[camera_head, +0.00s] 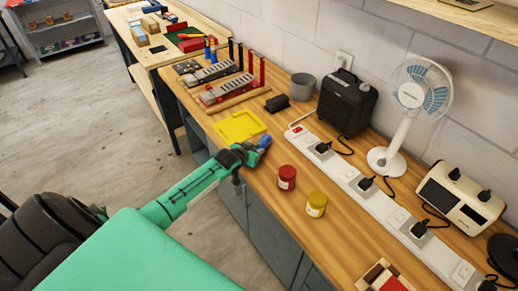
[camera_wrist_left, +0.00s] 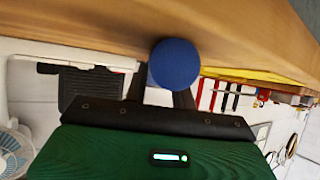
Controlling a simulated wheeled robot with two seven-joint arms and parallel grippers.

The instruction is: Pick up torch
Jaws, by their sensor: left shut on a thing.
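The torch (camera_head: 264,141) shows as a small blue end at the tip of my left gripper (camera_head: 250,150), over the bench's front edge in the head view. In the left wrist view, its round blue end (camera_wrist_left: 174,64) sits between the dark fingers, with a white or grey part below it. My left gripper is shut on the torch; the fingers hide much of its body. I cannot tell whether the torch touches the wooden bench top (camera_head: 262,188). My right gripper is not in view.
A yellow tray (camera_head: 239,126) lies just behind the gripper. A red jar (camera_head: 287,177) and a yellow-lidded jar (camera_head: 316,204) stand to the right. A long power strip (camera_head: 366,189), a black speaker-like box (camera_head: 346,103) and a white fan (camera_head: 411,103) line the wall side.

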